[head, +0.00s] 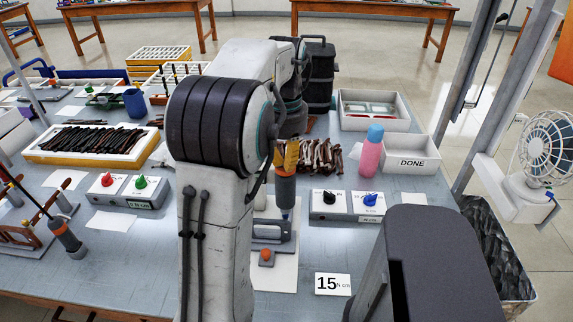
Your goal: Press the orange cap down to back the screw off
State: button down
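A grey screwdriver-like tool (285,190) stands upright in the middle of the bench, its blue tip pointing down at a grey fixture (273,233). An orange-yellow piece (288,154) shows at the top of the tool. A small orange cap (265,256) sits on a grey block at the front of the fixture. My gripper (288,145) is at the tool's upper end, below my dark wrist. My arm hides part of it, and its fingers cannot be made out clearly. No screw can be made out.
A 15 N cm card (332,284) lies to the right of the fixture. A tray of dark frames (94,140) and another tool (67,238) are at left.

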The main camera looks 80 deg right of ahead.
jog(key=shift+f+b, duration=0.45)
jog(key=shift+f, duration=0.75)
dwell(2.2)
jog(key=shift+a+f, duration=0.15)
dwell(0.9)
jog(key=shift+r+p, duration=0.35)
jog(key=shift+p, duration=0.3)
dwell(1.7)
jog(key=shift+r+p, duration=1.65)
jog(key=shift+r, duration=0.15)
